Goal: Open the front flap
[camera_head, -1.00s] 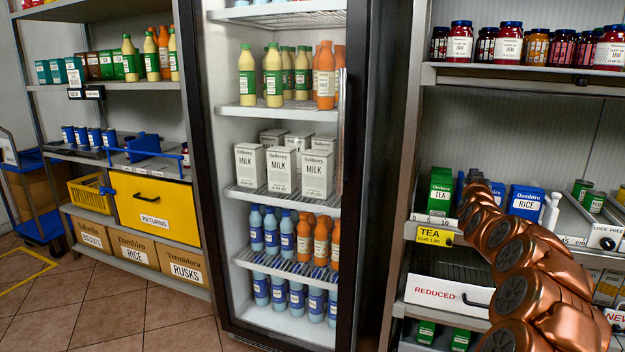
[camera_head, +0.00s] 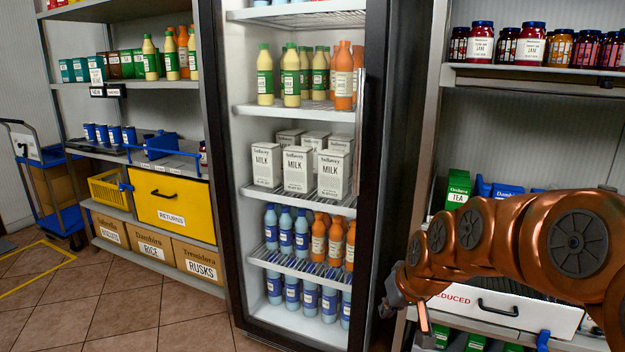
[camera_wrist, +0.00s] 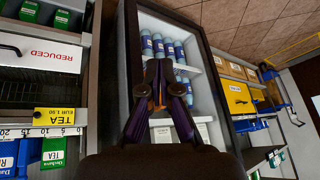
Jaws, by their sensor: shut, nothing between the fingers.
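Two fronts with handles show, and I cannot tell which one is the flap. One is a white panel marked REDUCED (camera_head: 540,317) with a black handle (camera_head: 497,308), low on the right shelf unit; it also shows upside down in the wrist view (camera_wrist: 45,58). The other is a yellow box front marked RETURNS (camera_head: 190,213) with a dark handle (camera_head: 163,194), on the left shelf unit; it shows in the wrist view (camera_wrist: 238,97). Both look closed. My gripper (camera_wrist: 159,82) is shut and empty in front of the fridge, apart from both handles. My arm covers the REDUCED panel's upper left part.
The fridge (camera_head: 377,150), holding bottles and milk cartons, stands between the two shelf units. Jam jars (camera_head: 481,42) stand high on the right. A blue trolley (camera_head: 55,195) is at far left. The tiled floor (camera_head: 125,305) on the left is clear.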

